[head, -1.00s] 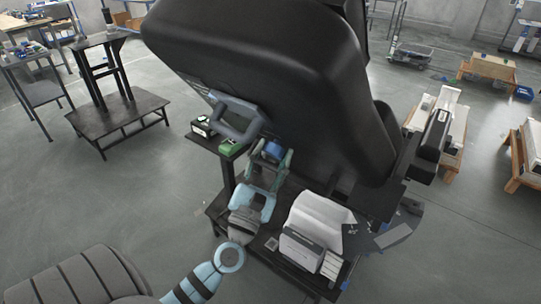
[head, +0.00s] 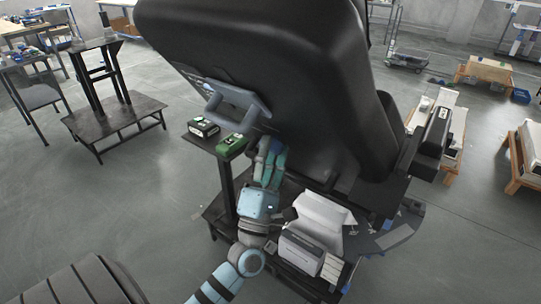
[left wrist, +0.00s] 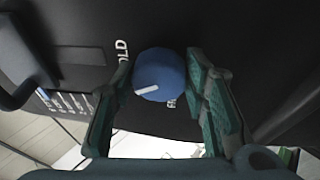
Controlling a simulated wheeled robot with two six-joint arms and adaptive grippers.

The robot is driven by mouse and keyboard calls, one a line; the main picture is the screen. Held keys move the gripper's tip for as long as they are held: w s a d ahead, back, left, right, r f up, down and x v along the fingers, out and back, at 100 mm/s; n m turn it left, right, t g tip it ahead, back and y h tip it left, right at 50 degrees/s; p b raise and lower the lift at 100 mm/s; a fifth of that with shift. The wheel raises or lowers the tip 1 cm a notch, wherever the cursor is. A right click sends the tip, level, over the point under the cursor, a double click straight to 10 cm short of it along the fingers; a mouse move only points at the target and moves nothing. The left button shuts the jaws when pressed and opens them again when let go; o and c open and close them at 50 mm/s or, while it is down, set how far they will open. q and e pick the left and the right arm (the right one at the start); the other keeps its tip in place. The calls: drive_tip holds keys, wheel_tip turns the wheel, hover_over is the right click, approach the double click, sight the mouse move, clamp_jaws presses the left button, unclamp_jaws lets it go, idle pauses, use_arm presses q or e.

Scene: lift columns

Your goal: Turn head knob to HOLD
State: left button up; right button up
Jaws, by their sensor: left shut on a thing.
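The blue round head knob (left wrist: 160,75) sits on the dark panel in the left wrist view. Its white pointer line runs toward the left and slightly down. White lettering ending in "OLD" (left wrist: 122,51) is up and left of the knob. Other lettering at the knob's lower right is mostly hidden. My left gripper (left wrist: 161,76) is shut on the knob, one green finger on each side. In the head view the left gripper (head: 268,165) reaches up to the underside of the big black body (head: 270,70), and the knob is hidden there. My right gripper is not in view.
A grey handle (head: 237,100) juts from the black body just left of the gripper. A green box (head: 232,146) and a black-and-white box (head: 203,128) sit on a small shelf close by. A grey-white box (head: 301,252) stands below, right of my arm.

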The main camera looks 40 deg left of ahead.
use_arm(q)
drive_tip(key=m, duration=0.2)
drive_tip(key=m+t, duration=0.1)
drive_tip(key=m, duration=0.1)
drive_tip(key=m+b, duration=0.1)
drive_tip(key=m, duration=0.1)
drive_tip(key=shift+w+a+f+m+t+h, duration=0.1)
drive_tip(key=shift+f+m+t+h, duration=0.2)
drive_tip(key=shift+t+h, duration=0.1)
drive_tip(key=o, duration=1.1)
drive_tip(key=shift+r, duration=0.1)
drive_tip(key=shift+o, duration=0.2)
drive_tip(key=v, duration=1.2)
